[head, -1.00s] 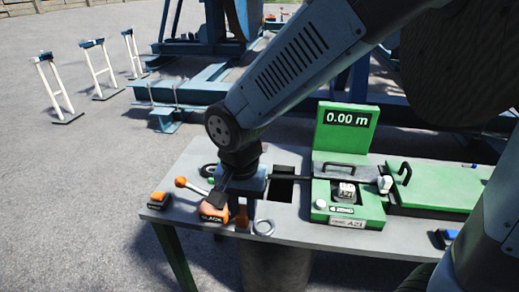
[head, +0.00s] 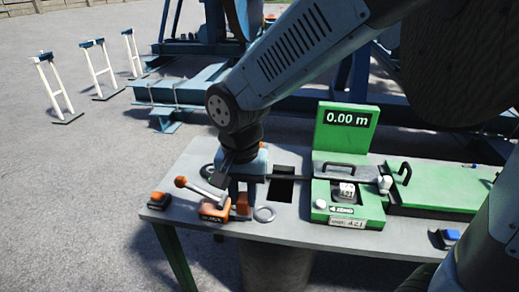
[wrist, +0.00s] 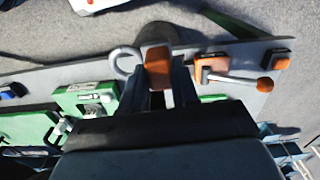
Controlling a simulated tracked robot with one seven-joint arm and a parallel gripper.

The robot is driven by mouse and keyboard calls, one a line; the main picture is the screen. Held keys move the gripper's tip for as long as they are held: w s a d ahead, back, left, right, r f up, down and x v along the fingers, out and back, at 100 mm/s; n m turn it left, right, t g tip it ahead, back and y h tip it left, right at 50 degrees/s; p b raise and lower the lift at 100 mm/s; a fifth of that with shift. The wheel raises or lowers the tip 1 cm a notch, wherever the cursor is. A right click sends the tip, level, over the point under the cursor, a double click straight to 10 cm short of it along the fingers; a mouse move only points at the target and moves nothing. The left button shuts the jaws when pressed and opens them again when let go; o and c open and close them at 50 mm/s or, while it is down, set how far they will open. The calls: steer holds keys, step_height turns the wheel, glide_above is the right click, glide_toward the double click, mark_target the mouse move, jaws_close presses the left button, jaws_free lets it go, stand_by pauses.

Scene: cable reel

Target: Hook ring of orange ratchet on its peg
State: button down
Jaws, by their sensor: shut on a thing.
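The orange ratchet (wrist: 158,66) is held in my gripper, its orange body showing between the fingers in the wrist view. My gripper (head: 242,196) is shut on it above the left part of the grey bench, and its orange body also shows below the fingers in the head view (head: 243,205). A grey ring (wrist: 124,62) is at the ratchet's side; it shows right of the fingers in the head view (head: 264,214). I cannot make out the peg. Whether the ring touches anything is unclear.
An orange block with a lever and orange knob (head: 212,211) stands just left of my gripper. A smaller orange block (head: 159,200) sits at the bench's left end. A green measuring unit (head: 345,130) stands right, past a dark opening (head: 282,190).

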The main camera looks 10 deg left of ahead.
steer(key=w+a+n, duration=0.1)
steer(key=w+n, duration=0.7)
steer(key=w, duration=1.5)
steer(key=w+n, duration=0.9)
steer(key=w, duration=1.5)
steer(key=shift+w+a+n, duration=0.15)
steer(key=shift+a+n, duration=0.15)
steer(key=shift+a, duration=0.1)
stand_by(1.0)
step_height(320, 180, down, 11)
stand_by(2.6)
